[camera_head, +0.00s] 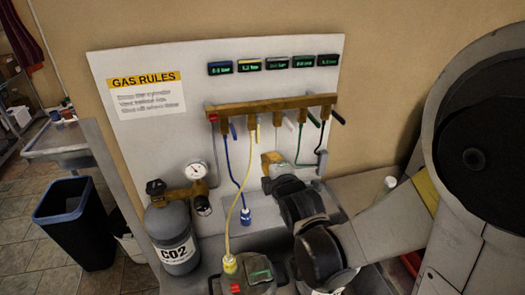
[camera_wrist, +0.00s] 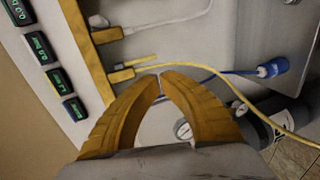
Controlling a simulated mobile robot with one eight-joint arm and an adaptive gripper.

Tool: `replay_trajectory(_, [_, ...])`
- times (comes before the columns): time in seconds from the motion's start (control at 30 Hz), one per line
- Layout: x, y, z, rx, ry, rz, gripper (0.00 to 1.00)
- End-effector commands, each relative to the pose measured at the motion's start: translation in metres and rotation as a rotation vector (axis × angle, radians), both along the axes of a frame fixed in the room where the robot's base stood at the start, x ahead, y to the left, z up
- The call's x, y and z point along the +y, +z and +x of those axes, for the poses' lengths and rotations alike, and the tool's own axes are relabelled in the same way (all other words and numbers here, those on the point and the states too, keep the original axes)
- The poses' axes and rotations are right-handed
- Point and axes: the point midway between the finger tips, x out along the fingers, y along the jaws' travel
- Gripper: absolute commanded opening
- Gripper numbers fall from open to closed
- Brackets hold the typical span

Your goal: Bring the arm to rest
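My arm reaches in from the right in the head view. My gripper (camera_head: 272,160) is in front of the white gas panel (camera_head: 150,135), below the brass manifold (camera_head: 270,104). In the wrist view my gripper's two yellow fingers (camera_wrist: 161,77) meet at their tips, with nothing visible held between them. A yellow hose (camera_head: 234,215) hangs just left of my gripper in the head view. In the wrist view the yellow hose (camera_wrist: 215,74) passes beyond the fingertips. Whether anything touches the fingers cannot be told.
A CO2 cylinder (camera_head: 174,236) with a gauge stands at lower left. A blue hose (camera_head: 230,165) ends in a blue connector (camera_head: 246,216). A lidded bucket (camera_head: 249,275) with a yellow connector sits at the front. A dark bin (camera_head: 75,225) stands on the floor at left.

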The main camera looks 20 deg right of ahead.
Motion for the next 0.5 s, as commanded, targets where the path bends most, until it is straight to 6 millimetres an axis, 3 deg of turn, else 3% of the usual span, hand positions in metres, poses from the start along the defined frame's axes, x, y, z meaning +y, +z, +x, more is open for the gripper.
replay_trajectory(0.27, [-0.001, -0.005, -0.026, 0.023, -0.018, 0.05, 0.0])
replay_trajectory(0.37, [-0.004, -0.017, -0.038, 0.084, -0.07, 0.183, 0.0])
replay_trajectory(0.5, [-0.01, -0.042, -0.071, 0.221, -0.218, 0.484, 0.0])
